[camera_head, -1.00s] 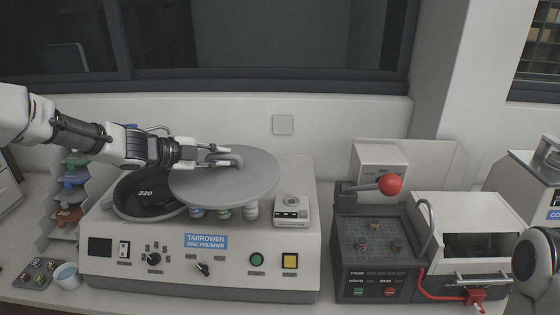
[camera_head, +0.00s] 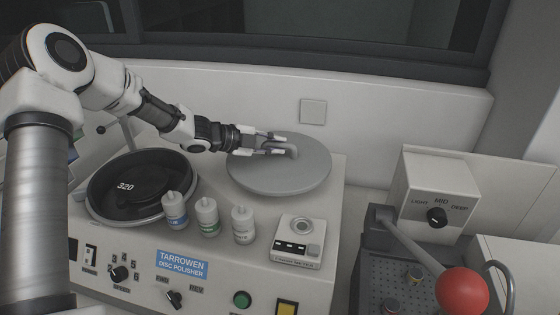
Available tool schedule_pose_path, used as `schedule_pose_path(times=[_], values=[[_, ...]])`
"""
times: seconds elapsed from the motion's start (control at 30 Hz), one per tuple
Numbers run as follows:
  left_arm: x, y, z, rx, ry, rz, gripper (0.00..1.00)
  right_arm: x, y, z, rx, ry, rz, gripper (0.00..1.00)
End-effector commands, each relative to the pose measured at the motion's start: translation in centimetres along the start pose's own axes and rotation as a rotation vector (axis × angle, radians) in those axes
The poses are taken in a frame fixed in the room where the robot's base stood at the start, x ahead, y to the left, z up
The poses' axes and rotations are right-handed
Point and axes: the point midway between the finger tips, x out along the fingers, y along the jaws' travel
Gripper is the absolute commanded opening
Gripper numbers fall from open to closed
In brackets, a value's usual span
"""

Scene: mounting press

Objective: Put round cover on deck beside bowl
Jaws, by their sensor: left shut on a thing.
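The round cover (camera_head: 280,180) is a flat grey disc with a bent handle on top. It is at the right rear of the polisher deck (camera_head: 335,205), to the right of the bowl (camera_head: 140,202), and looks level on or just above the deck; I cannot tell if it touches. The bowl is open, with a black disc marked 320 inside. My left gripper (camera_head: 277,147) is shut on the cover's handle (camera_head: 292,150), coming in from the left. My right gripper is not in view.
Several small bottles (camera_head: 207,217) stand between the bowl and a small white device (camera_head: 297,243) at the deck's front. A press with a lever and red ball (camera_head: 462,293) stands at the right. The wall (camera_head: 400,115) is behind the deck.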

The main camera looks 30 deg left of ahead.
Motion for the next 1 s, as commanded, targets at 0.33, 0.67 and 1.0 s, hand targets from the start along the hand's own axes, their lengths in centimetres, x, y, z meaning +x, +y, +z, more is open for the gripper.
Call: schedule_pose_path(times=[0.33,0.67,1.0], values=[[1.6,3.4,1.6,0.001,0.0,0.0,0.0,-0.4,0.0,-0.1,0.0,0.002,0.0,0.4],[1.7,3.7,1.7,0.001,0.0,0.0,0.39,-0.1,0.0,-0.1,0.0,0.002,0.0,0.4],[1.7,3.5,1.7,0.0,0.0,0.0,0.43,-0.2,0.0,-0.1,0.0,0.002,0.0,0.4]])
